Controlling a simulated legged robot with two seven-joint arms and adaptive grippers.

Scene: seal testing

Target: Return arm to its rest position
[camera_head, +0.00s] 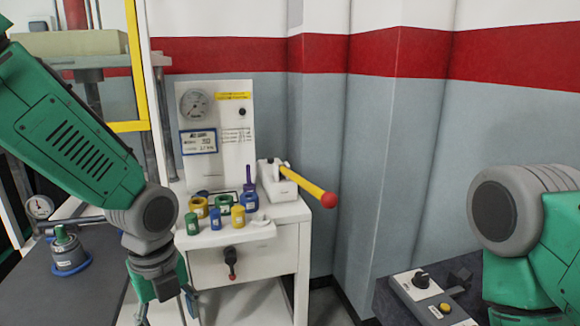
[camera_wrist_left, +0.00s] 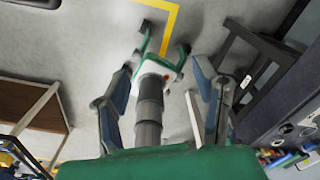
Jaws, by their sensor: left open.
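My left arm comes in from the left in the head view, its green forearm angled down to the grey wrist. My left gripper (camera_head: 166,308) hangs below the wrist in front of the white cabinet, partly cut off by the bottom edge. In the left wrist view the two blue-grey fingers of the left gripper (camera_wrist_left: 163,60) stand apart, with nothing visibly held between them. Floor shows beyond them. Only part of my right arm shows at the right edge of the head view; its gripper is out of view.
A white cabinet (camera_head: 265,265) carries a gauge panel (camera_head: 240,150), several coloured cylinders and rings, and a press with a red-knobbed yellow lever (camera_head: 305,186). A dark table (camera_head: 85,290) with a green-topped part (camera_head: 68,250) lies left. A control box (camera_head: 430,300) sits lower right.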

